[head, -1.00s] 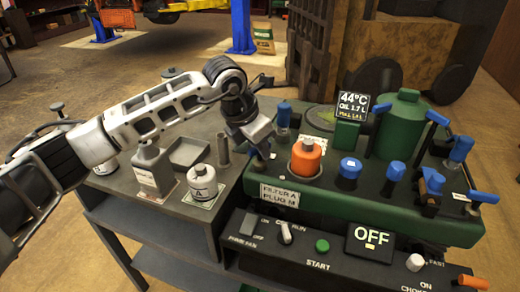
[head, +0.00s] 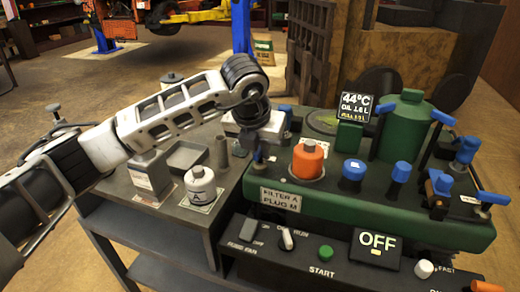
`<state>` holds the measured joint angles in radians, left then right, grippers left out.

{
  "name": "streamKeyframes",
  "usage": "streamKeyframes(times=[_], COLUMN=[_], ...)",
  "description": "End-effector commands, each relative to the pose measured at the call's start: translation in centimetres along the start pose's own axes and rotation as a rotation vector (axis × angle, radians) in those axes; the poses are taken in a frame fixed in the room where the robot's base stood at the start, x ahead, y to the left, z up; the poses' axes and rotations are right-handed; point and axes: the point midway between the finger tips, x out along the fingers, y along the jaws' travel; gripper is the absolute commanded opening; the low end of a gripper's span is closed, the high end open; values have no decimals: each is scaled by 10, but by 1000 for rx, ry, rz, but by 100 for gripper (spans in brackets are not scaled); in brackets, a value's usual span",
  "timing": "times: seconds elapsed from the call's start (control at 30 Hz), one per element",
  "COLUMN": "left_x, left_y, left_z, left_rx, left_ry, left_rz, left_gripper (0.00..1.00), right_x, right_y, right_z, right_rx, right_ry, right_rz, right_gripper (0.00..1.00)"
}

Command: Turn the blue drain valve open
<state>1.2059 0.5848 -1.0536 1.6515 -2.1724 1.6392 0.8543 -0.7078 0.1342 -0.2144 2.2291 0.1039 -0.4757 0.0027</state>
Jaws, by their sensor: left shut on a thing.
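My left gripper (head: 259,155) points down at the left edge of the green mower deck (head: 375,212), beside the orange filter (head: 307,160). It is shut on a small dark-blue part there, which appears to be the blue drain valve (head: 257,157). The fingers and wrist cover most of it, so its handle angle cannot be told. A small display (head: 356,105) on the deck reads 44°C and what looks like OIL 1.6 L. My right gripper is not in view.
Other blue knobs and levers stand on the deck, including a round blue cap (head: 353,170) and a tall blue-handled lever (head: 466,150). A green tank (head: 403,128) stands behind. A grey side bench (head: 228,192) holds a white bottle (head: 200,184). The front panel display (head: 375,242) reads OFF.

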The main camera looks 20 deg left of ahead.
Motion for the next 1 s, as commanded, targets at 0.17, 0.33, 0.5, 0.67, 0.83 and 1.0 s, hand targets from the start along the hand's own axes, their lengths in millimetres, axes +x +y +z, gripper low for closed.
streamKeyframes(times=[0.17, 0.33, 0.5, 0.67, 0.83, 1.0], left_x=[-1, -1, -1, 0, -4, -27], left_y=[0, 0, 0, 0, 0, 0], left_z=[1, 1, 0, 0, 0, 1], left_rx=[-9, -9, -9, -7, -6, -5], left_ry=[0, 0, 0, 0, -1, -5], left_rz=[3, 3, 2, 2, 2, 0], left_gripper=[0, 0, 34, 34, 34, 34], right_x=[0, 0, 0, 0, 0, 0], right_y=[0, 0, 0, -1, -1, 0], right_z=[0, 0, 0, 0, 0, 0], right_rx=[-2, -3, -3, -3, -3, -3], right_ry=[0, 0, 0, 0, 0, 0], right_rz=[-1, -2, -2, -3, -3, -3], right_gripper=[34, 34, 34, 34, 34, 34])
